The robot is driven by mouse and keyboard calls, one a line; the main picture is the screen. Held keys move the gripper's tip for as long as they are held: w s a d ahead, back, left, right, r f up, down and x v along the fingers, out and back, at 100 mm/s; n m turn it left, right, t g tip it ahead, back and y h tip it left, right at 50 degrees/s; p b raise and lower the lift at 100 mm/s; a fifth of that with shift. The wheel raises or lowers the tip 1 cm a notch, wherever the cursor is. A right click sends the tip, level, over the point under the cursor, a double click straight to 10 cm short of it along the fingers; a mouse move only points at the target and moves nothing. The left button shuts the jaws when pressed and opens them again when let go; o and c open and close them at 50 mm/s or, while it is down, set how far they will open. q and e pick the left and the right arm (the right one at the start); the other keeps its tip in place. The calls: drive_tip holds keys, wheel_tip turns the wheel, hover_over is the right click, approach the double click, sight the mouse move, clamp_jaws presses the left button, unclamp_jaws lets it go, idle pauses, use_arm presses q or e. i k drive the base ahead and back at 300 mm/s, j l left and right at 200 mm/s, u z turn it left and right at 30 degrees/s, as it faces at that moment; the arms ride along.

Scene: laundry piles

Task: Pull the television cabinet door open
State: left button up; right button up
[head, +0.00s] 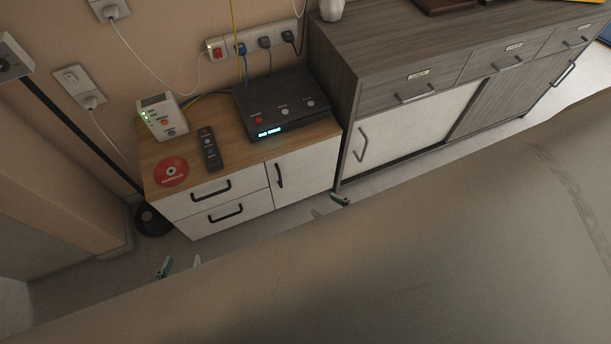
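A low cabinet (200,170) with a wooden top and white fronts stands against the wall. It has two drawers on the left and a white door (305,168) on the right. The door looks shut, and its black vertical handle (279,176) is on its left side. No television shows. My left gripper (179,265) is low in front of the drawers, fingertips apart and empty. My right gripper (330,206) is near the floor, in front of the door's lower right corner, apart from the handle. Its tips look spread and empty. The foreground surface hides the rest of both grippers.
A large brown-grey surface (380,270) fills the foreground. A grey sideboard (400,60) stands to the right. On the cabinet are a black box (285,95), a white device (162,118), a remote (210,148) and a red disc (172,172). A strip of floor is free before it.

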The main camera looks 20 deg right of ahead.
sight(295, 176)
drive_tip(key=l+u, duration=0.1)
drive_tip(key=l, duration=0.35)
drive_tip(key=k+l+u, duration=0.1)
drive_tip(key=l, duration=0.35)
drive_tip(key=l+u, duration=0.1)
drive_tip(key=l, duration=0.3)
drive_tip(key=k+l+u, duration=0.1)
drive_tip(key=l, duration=0.35)
drive_tip(key=k+l, duration=0.15)
drive_tip(key=l, duration=0.25)
drive_tip(key=k+l+u, duration=0.15)
drive_tip(key=l, duration=0.25)
drive_tip(key=k+l+u, duration=0.1)
drive_tip(key=l, duration=0.35)
